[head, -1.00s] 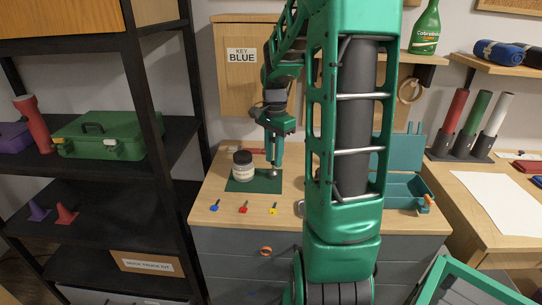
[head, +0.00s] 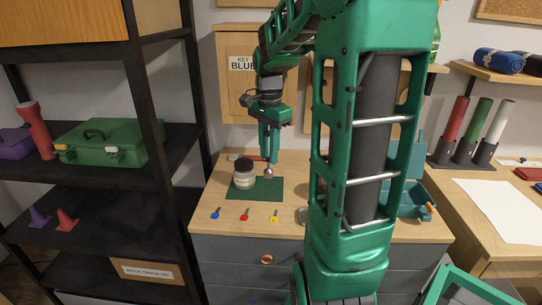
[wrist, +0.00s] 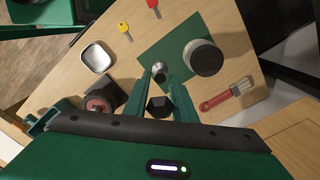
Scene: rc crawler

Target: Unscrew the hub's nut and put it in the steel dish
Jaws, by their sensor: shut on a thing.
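My gripper (head: 270,158) hangs over the green mat, fingers pointing down. In the wrist view its fingers (wrist: 163,88) are shut around what looks like a socket tool with a black hexagonal end (wrist: 160,107) and a round silver end (wrist: 160,71). The silver end (head: 268,171) shows below the fingers in the head view and seems raised above the mat. A dark, round piece with a reddish middle (wrist: 103,97), perhaps the hub, sits left of the fingers; I cannot make out its nut. The steel dish (wrist: 97,57) looks empty; my arm mostly hides it in the head view.
A jar with a dark lid (head: 243,174) stands on the green mat (head: 270,194), close to the gripper. A red-handled brush (wrist: 226,95) lies beside it. Blue (head: 215,213), red (head: 244,214) and yellow (head: 274,216) keys lie near the bench front. A teal open case (head: 412,196) stands right.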

